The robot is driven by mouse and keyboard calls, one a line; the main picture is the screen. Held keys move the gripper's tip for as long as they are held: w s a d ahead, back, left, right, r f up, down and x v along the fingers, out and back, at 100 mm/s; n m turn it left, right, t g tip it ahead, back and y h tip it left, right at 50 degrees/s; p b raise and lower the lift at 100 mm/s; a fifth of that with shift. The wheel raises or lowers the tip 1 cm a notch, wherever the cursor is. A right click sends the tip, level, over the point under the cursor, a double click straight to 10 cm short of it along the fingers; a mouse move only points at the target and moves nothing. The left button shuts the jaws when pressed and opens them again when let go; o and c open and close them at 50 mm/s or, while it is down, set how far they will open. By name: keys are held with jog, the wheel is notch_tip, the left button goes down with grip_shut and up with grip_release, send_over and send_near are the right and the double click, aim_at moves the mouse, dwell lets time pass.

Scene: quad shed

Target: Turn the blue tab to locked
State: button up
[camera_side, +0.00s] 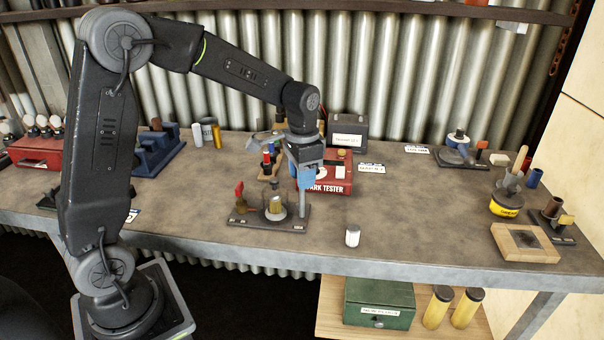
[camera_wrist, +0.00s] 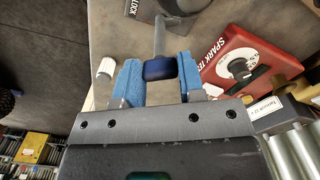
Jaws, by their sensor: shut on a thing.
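The blue tab (camera_wrist: 159,69) is a dark blue block on the end of a grey stem, in the wrist view. My gripper (camera_wrist: 158,76) has its two light blue pads on either side of the tab, shut on it. The stem runs up the picture to a round grey hub (camera_wrist: 186,4), cut by the frame edge. The dark base plate (camera_wrist: 142,10) shows white lettering that reads "LOCK", possibly cut off. In the side view my gripper (camera_side: 306,180) is at the right end of the base plate (camera_side: 240,217); the tab is hidden there behind the pads.
The red spark tester (camera_side: 338,181) stands close behind my gripper. A small white jar (camera_side: 352,236) is at front right. The bench (camera_side: 420,215) is clear right of the jar.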

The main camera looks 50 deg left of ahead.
jog(key=n, duration=0.6)
jog(key=shift+n, duration=0.3)
jog(key=n, duration=0.5)
dwell(0.4)
jog(key=o, duration=0.9)
jog(key=shift+o, duration=0.2)
jog(key=shift+r, duration=0.1)
notch_tip(320, 180, up, 14)
jog(key=shift+f, duration=0.2)
